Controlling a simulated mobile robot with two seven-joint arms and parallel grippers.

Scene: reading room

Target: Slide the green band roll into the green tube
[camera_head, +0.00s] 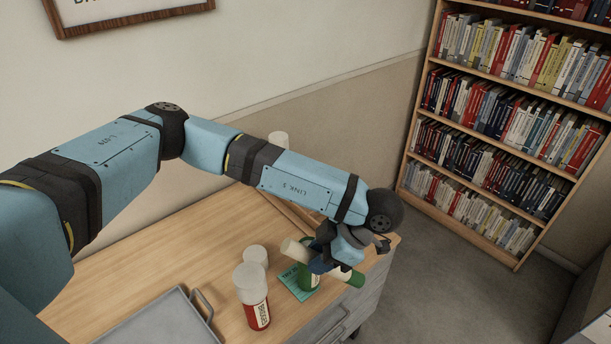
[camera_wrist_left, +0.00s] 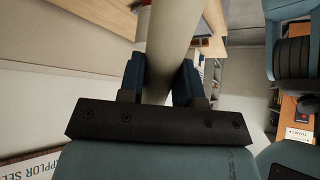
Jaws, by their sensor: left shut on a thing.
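My left gripper (camera_head: 332,255) is shut on a pale roll (camera_head: 293,247) over the right end of the wooden top. The roll appears tilted, with its green band end (camera_head: 356,279) low to the right. In the left wrist view the roll (camera_wrist_left: 168,45) passes between the two fingers (camera_wrist_left: 160,85), which hide part of it. I cannot tell whether the roll touches the tube. My right gripper is not in view.
A red tube (camera_head: 258,316) with a white roll (camera_head: 250,276) in it stands left of the green tube. A grey tray (camera_head: 150,322) lies at front left. The wooden top's right edge is close.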

